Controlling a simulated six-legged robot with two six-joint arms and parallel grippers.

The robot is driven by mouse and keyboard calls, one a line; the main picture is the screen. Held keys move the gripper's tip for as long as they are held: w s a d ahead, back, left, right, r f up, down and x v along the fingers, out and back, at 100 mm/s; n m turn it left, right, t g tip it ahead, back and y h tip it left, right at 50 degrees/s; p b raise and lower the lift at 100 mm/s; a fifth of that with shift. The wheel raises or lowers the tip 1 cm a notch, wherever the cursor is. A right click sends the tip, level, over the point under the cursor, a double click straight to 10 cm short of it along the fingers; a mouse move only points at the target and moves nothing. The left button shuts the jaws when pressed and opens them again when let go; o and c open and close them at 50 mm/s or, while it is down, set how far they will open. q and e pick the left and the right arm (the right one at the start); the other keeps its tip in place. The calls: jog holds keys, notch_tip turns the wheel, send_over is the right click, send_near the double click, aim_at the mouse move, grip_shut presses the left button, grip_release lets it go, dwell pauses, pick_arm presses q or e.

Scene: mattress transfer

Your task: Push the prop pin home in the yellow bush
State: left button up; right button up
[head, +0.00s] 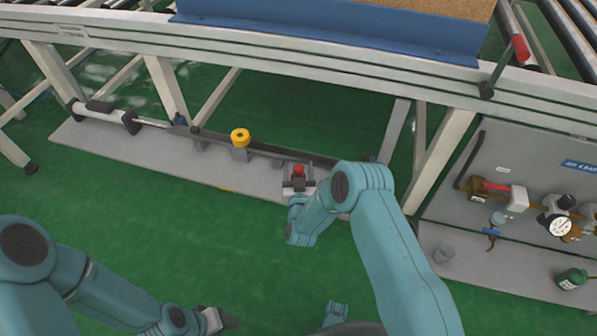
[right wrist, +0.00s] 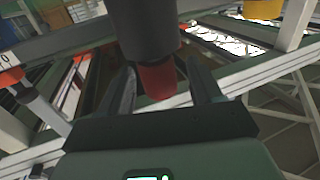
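The yellow bush (head: 240,137), a ring with a dark hole, stands on a grey bracket left of centre in the head view. A red-topped part (head: 298,169), perhaps the prop pin, stands to its right. My right gripper (head: 298,183) is at this red part, one finger on either side. In the right wrist view, a dark cylinder with a red end (right wrist: 158,80) lies between the open-looking fingers (right wrist: 160,85), with a gap at the right finger. Contact on the left is unclear. My left gripper (head: 225,321) is low over the green floor, away from the bush; its fingers are unclear.
A long grey plate (head: 170,160) with a bar and rod lies under the white conveyor frame (head: 330,65). A panel with a gauge (head: 559,226) and valves stands at right. Green floor is clear in front.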

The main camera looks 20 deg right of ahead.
pick_arm(q)
jog(key=shift+s, duration=0.1)
pick_arm(e)
jog(key=c, duration=1.1)
